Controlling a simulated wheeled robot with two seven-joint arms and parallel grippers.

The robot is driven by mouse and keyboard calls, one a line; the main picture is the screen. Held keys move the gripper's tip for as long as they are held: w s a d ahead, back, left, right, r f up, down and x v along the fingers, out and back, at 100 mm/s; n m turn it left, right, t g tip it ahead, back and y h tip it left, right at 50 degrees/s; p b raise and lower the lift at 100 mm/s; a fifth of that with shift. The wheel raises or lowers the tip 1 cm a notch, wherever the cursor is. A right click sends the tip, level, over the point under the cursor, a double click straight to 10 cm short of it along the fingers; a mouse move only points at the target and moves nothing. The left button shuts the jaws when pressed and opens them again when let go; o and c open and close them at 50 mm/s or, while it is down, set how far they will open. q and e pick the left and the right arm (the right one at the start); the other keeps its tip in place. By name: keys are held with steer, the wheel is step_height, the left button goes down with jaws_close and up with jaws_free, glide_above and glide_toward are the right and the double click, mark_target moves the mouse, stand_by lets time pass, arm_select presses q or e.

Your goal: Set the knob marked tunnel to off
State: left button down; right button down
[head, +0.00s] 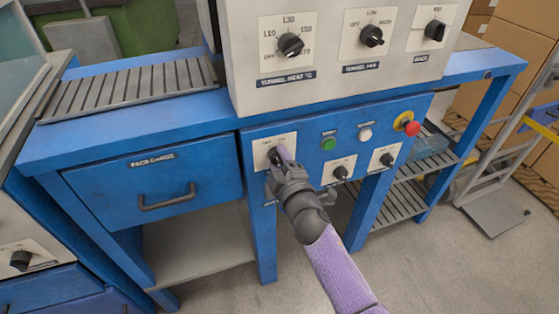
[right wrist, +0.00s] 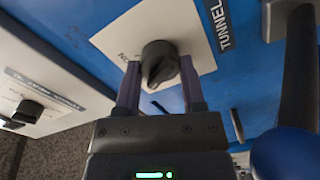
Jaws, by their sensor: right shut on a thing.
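The tunnel knob (right wrist: 159,60) is a black round knob on a white plate (right wrist: 185,22) on the blue panel, beside a label (right wrist: 218,22) reading TUNNEL. Part of the word ON shows on the plate. My right gripper (head: 279,161) is at this knob's plate (head: 262,149) in the head view and hides most of the knob. In the right wrist view its two purple fingers are shut on the knob's sides. I cannot tell clearly which mark the knob points to. My left gripper is not in view.
A green button (head: 328,144), a white button (head: 365,135) and a red stop button (head: 411,128) are on the same panel. Two similar knobs (head: 340,172) (head: 387,159) sit to the right. Above are a tunnel heat dial (head: 290,44) and other dials. A drawer handle (head: 167,201) juts out at left.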

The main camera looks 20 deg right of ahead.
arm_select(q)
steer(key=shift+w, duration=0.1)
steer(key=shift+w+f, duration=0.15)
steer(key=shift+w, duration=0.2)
arm_select(e)
steer(key=shift+f+n, duration=0.1)
steer(key=shift+n, duration=0.2)
steer(key=shift+c, duration=1.8)
jaws_free()
steer(key=shift+o, duration=0.9)
arm_select(q)
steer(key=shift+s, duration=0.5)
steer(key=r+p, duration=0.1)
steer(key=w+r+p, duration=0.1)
steer(key=p, duration=0.1)
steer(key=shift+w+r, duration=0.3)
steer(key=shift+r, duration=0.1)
arm_select(e)
steer(key=s, duration=1)
steer(key=shift+d, duration=0.2)
